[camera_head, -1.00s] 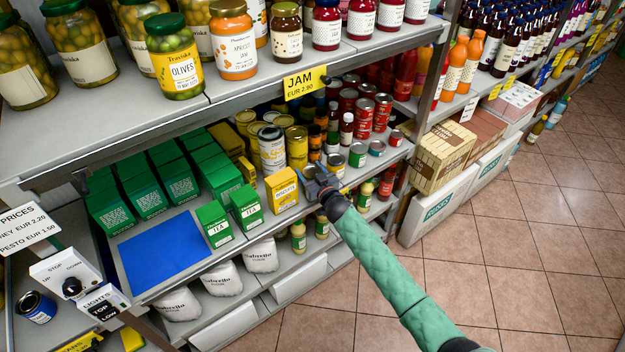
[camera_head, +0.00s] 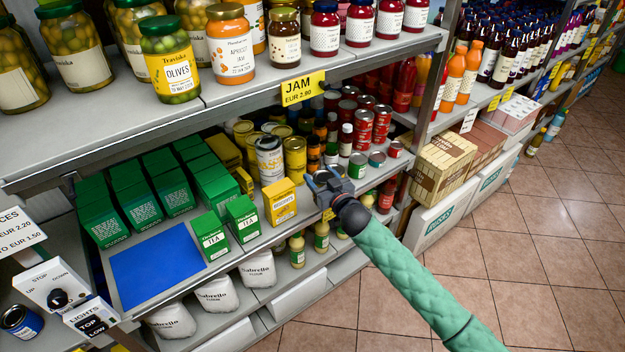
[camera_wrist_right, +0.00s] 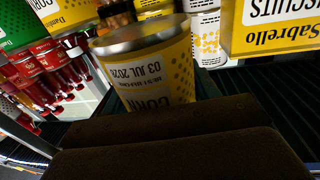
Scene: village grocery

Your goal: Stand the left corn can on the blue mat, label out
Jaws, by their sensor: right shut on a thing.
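The blue mat (camera_head: 158,262) lies flat and empty at the left front of the middle shelf. My right gripper (camera_head: 326,181) is at the front edge of that shelf, right of the yellow biscuits box. In the right wrist view a yellow corn can (camera_wrist_right: 150,75) with a metal end is between the dark finger pads (camera_wrist_right: 170,140), which are shut on it. Its lettering shows upside down in that view. In the head view the gripper hides most of this can. My left gripper is not in view.
Green tea boxes (camera_head: 242,218) and the biscuits box (camera_head: 280,201) stand between the mat and my right gripper. Yellow tins (camera_head: 295,158) and red tins (camera_head: 362,130) stand behind it. The jar shelf (camera_head: 215,105) overhangs. The aisle floor (camera_head: 540,240) is clear.

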